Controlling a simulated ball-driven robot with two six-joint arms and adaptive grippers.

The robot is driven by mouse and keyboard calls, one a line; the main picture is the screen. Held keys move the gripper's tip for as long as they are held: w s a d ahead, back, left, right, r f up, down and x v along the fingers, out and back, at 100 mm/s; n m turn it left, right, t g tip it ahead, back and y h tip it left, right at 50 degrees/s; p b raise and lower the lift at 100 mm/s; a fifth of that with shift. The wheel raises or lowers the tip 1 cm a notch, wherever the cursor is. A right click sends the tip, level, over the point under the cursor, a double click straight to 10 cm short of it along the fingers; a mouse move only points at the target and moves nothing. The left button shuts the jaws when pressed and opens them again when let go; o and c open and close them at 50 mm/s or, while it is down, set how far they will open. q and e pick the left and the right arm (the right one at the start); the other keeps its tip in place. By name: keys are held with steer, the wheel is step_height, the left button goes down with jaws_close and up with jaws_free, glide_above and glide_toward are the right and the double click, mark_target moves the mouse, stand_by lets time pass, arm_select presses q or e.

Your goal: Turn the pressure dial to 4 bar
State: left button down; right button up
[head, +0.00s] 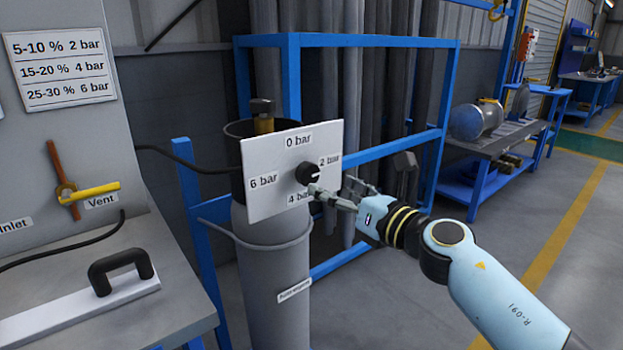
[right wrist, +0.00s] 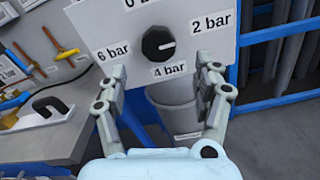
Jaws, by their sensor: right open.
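The pressure dial (head: 309,173) is a black round knob on a white square plate (head: 262,200), labelled 0 bar at the top, 2 bar at right, 4 bar at the bottom and 6 bar at left. In the right wrist view, the dial (right wrist: 158,43) has a white mark pointing right, near the 2 bar side and slightly toward 4 bar. My right gripper (head: 334,188) is open and empty in front of the plate's lower right. In the right wrist view, its fingers (right wrist: 161,68) stand wide on either side of the dial, apparently not touching it. My left gripper is not in view.
The plate is fixed at a grey cylinder (head: 275,270) beside a blue frame (head: 291,85). At left, a grey bench bears a black handle (head: 121,270) and a yellow vent lever (head: 90,193). A sign (head: 62,68) lists percentages against bar values. Open floor lies right.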

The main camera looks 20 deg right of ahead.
mark_target(311, 179)
steer(key=x, duration=0.6)
steer(key=shift+w+a+b, duration=0.15)
steer(key=shift+w+b, duration=0.15)
steer(key=shift+b, duration=0.05)
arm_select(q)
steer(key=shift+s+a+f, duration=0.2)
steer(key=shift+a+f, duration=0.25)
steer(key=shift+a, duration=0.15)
arm_select(e)
steer(key=shift+w+a, duration=0.3)
steer(key=shift+w, duration=0.35)
steer(key=c, duration=1.2)
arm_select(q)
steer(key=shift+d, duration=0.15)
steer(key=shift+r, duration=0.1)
